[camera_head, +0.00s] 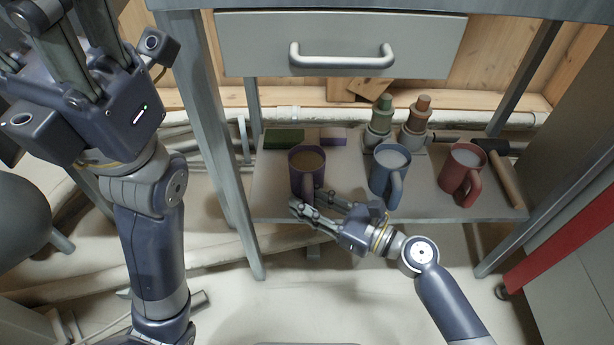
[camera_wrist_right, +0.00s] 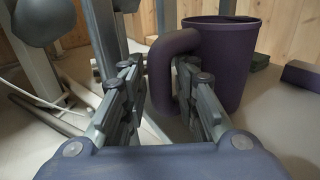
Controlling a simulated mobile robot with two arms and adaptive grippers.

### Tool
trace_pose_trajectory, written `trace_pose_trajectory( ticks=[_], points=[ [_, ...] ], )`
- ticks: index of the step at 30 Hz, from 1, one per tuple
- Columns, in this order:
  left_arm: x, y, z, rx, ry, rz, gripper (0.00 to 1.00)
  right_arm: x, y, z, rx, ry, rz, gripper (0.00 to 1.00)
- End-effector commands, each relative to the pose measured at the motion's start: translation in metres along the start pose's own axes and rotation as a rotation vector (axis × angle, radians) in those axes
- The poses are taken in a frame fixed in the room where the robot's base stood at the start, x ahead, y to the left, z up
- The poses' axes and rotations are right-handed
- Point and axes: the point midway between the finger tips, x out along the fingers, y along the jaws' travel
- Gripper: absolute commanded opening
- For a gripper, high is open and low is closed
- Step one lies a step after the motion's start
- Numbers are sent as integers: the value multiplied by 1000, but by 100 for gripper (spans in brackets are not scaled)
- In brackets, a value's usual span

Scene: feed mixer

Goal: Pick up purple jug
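The purple jug (camera_head: 296,171) stands upright at the left of the low shelf, with brown contents and its handle toward me. My right gripper (camera_head: 318,203) is open at the handle, low in front of the jug. In the right wrist view the jug (camera_wrist_right: 228,55) is close, and its handle (camera_wrist_right: 170,62) stands between the two spread fingers (camera_wrist_right: 160,90). The right finger lies between handle and jug body; I cannot tell whether either finger touches. My left gripper (camera_head: 75,25) is raised at the upper left, empty, its fingers apart and partly cut off by the frame.
A blue jug (camera_head: 388,172) and a red jug (camera_head: 460,172) stand to the right on the shelf (camera_head: 425,207). Green (camera_head: 381,118) and brown (camera_head: 417,115) bottles and a hammer (camera_head: 505,175) are behind and beside them. A drawer (camera_head: 340,45) overhangs the shelf; table legs (camera_head: 215,150) flank it.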

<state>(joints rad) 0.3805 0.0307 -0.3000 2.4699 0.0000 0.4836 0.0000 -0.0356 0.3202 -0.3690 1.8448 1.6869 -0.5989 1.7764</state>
Motion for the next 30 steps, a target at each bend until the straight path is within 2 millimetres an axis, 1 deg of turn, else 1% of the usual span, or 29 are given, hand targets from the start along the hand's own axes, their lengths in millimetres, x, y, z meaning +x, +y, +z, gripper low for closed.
trace_pose_trajectory(
  ticks=[6, 7, 8, 9, 10, 22, 28, 30],
  points=[
    [1, 0, 0, 0, 1, 0, 44, 1, 0, 0, 0, 0, -1, 28],
    [1, 0, 0, 0, 1, 0, 44, 1, 0, 0, 0, 0, -1, 23],
    [1, 0, 0, 0, 1, 1, 44, 1, 0, 0, 0, 0, -1, 17],
    [1, 0, 0, 0, 1, 1, 44, 1, 0, 0, 0, 1, -1, 8],
    [1, 0, 0, 0, 1, 1, 44, 1, 0, 0, 0, 1, -1, 1],
    [2, 0, 0, 0, 3, 1, 44, 1, -1, 2, -1, -1, -1, 0],
    [6, -2, 1, -2, -2, -5, 44, 1, -1, 12, -2, -2, -1, 0],
    [-4, -4, 10, -4, -42, -14, 44, 1, -1, 18, -2, -2, -1, 0]
  ],
)
